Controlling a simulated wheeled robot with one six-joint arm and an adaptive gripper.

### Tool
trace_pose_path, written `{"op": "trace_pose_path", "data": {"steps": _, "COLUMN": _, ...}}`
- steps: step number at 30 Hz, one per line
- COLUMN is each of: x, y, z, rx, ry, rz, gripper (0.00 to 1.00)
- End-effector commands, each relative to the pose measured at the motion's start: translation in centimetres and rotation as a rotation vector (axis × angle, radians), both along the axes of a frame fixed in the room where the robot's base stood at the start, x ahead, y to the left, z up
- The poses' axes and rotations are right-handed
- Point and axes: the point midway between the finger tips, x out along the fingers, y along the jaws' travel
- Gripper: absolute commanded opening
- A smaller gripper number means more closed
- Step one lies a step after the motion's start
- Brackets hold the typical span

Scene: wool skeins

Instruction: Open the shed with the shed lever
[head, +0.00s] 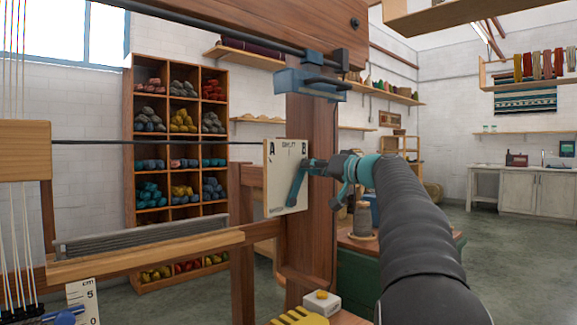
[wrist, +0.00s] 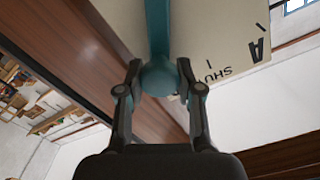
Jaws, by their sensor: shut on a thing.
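The teal shed lever (head: 297,188) stands on a cream plate (head: 275,190) on the loom's wooden post. The plate is marked A at left, SHUT in the middle and B at right. The lever leans up and right, its top end just below B. My gripper (head: 313,167) is at that end. In the wrist view, its two fingers (wrist: 159,80) are shut on the round teal knob (wrist: 158,77), one on each side. There, A and SHUT show to the right of the lever; B is not visible.
The loom's wooden post (head: 312,220) stands right beside the plate, close to my gripper. A yarn cone (head: 362,222) stands behind my arm. A yellow and white item (head: 321,302) lies low in front. Wool shelves (head: 178,150) stand behind the loom. Open floor shows at right.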

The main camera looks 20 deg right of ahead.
Motion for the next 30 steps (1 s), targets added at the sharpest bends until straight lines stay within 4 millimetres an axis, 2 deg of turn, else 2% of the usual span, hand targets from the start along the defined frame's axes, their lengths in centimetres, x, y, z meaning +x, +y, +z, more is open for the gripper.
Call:
{"op": "trace_pose_path", "data": {"steps": 1, "x": -0.12, "y": -0.67, "z": 0.13, "rx": 0.010, "ry": 0.000, "rz": -0.011, "gripper": 0.00}}
{"op": "trace_pose_path", "data": {"steps": 6, "x": -0.38, "y": -1.57, "z": 0.05, "rx": 0.028, "ry": 0.005, "rz": -0.022, "gripper": 0.00}}
{"op": "trace_pose_path", "data": {"steps": 16, "x": -0.38, "y": -1.57, "z": 0.07, "rx": 0.029, "ry": 0.004, "rz": -0.022, "gripper": 0.00}}
{"op": "trace_pose_path", "data": {"steps": 17, "x": -0.37, "y": -1.56, "z": 0.06, "rx": 0.029, "ry": 0.004, "rz": -0.022, "gripper": 0.43}}
{"op": "trace_pose_path", "data": {"steps": 19, "x": -0.36, "y": -1.53, "z": 0.04, "rx": 0.029, "ry": 0.005, "rz": -0.022, "gripper": 0.61}}
{"op": "trace_pose_path", "data": {"steps": 30, "x": -0.62, "y": -1.51, "z": -0.04, "rx": 0.028, "ry": 0.007, "rz": -0.018, "gripper": 0.61}}
